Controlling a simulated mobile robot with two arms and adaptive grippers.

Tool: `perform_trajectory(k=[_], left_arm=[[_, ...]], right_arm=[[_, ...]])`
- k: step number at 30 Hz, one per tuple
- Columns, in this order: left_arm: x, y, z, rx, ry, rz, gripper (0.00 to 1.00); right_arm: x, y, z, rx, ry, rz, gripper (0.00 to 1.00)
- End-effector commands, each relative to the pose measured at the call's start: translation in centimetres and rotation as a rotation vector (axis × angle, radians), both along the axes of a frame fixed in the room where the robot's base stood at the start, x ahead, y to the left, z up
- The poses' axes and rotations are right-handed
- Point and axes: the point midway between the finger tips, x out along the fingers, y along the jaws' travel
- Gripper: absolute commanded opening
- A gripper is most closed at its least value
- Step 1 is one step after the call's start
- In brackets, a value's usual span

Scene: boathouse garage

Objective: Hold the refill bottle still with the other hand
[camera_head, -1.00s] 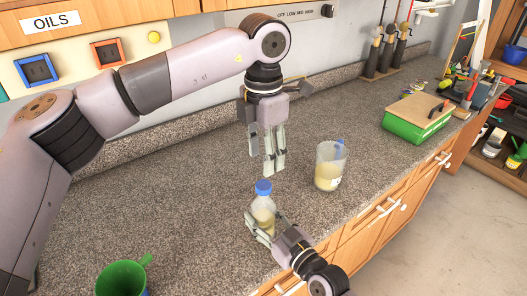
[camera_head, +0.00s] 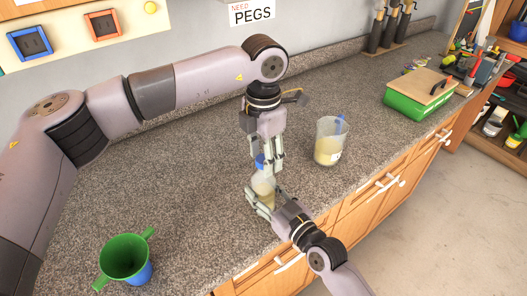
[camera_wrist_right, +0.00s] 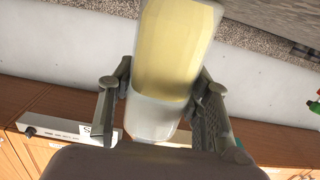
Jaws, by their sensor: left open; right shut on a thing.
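The refill bottle (camera_head: 264,186) is clear with pale yellow liquid and a blue cap (camera_head: 261,161). My right gripper (camera_head: 259,199) is shut on the lower part of the bottle, one finger on each side. My left gripper (camera_head: 267,165) points straight down over the bottle top from above. Its fingers are open around the cap and partly hide it. I cannot tell whether they touch the cap.
A clear jug (camera_head: 329,142) with yellow liquid stands right of the bottle. A green funnel-like cup (camera_head: 125,257) is at front left. A green box (camera_head: 418,99) with a wooden lid is at back right. The counter (camera_head: 180,185) between is clear.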

Motion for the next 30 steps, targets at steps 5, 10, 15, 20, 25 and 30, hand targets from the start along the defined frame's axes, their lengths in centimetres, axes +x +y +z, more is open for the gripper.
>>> perform_trajectory(k=[5, 10, 15, 20, 25, 30], left_arm=[[0.00, 0.01, 0.02, 0.000, 0.000, 0.000, 0.36], [0.00, 0.01, 0.03, 0.000, 0.000, 0.000, 0.24], [-0.01, -0.01, 0.03, 0.000, 0.000, 0.000, 0.13], [-0.02, -0.03, 0.03, -0.001, 0.001, 0.000, 0.02], [-0.03, -0.03, 0.03, -0.001, 0.001, -0.009, 0.00], [-0.04, -0.05, 0.03, -0.001, 0.001, -0.020, 0.00]], right_arm=[[0.00, 0.00, 0.00, 0.000, 0.000, 0.000, 0.00], [0.00, 0.00, 0.00, 0.000, 0.000, 0.000, 0.00], [-0.01, 0.01, 0.00, 0.000, 0.000, 0.000, 0.00], [-0.01, 0.01, 0.00, 0.000, 0.000, 0.000, 0.00], [0.00, 0.01, 0.00, 0.000, 0.000, 0.000, 0.00], [0.00, 0.02, 0.00, 0.000, 0.000, 0.000, 0.00]])
